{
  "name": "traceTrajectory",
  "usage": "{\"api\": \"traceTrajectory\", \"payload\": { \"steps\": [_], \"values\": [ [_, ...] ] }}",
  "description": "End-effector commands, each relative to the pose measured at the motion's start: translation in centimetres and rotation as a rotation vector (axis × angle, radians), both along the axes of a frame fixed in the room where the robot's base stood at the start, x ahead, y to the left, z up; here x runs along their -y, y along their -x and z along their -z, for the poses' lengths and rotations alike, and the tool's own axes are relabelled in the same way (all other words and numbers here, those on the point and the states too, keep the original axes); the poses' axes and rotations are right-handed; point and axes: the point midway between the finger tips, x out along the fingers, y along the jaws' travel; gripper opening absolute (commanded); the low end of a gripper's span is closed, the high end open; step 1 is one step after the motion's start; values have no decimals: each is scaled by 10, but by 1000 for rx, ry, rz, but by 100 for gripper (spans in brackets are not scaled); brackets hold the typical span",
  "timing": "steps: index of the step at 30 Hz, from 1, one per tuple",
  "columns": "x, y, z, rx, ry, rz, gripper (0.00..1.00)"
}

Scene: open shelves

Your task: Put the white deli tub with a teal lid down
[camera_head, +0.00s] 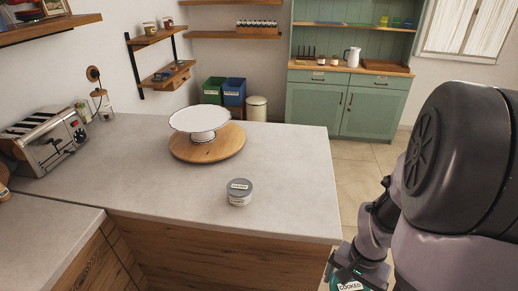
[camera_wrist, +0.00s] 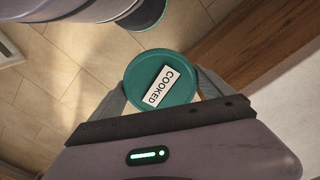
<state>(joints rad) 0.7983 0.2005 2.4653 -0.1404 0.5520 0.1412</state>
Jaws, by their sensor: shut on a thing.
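The tub's round teal lid (camera_wrist: 149,72), with a white label reading COOKED, shows in the wrist view between the two fingers of my gripper (camera_wrist: 160,88). My gripper is shut on the tub. The tub's white sides are hidden under the lid from above. In the head view the labelled lid (camera_head: 347,284) shows only in part at the bottom edge, beside the right end of the counter and lower than its top. The tub is held over the floor, next to the wooden counter side.
The grey countertop (camera_head: 120,165) holds a small tub with a grey lid (camera_head: 239,192) near its front. Behind it, a white cake stand (camera_head: 200,121) stands on a round wooden board (camera_head: 207,150). A toaster (camera_head: 45,140) is at left. Bare counter lies around the small tub.

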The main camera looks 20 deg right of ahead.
Motion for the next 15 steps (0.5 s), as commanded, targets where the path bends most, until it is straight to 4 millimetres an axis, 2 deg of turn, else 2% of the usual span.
{"api": "traceTrajectory", "payload": {
  "steps": [5, 8, 11, 15],
  "values": [
    [-20, -47, 15, 1, 2, -211, 34],
    [-39, -78, 23, 1, 1, -354, 34],
    [-66, -111, 32, 1, 1, -516, 34],
    [-120, -156, 47, 1, 2, -767, 34]
  ]
}}
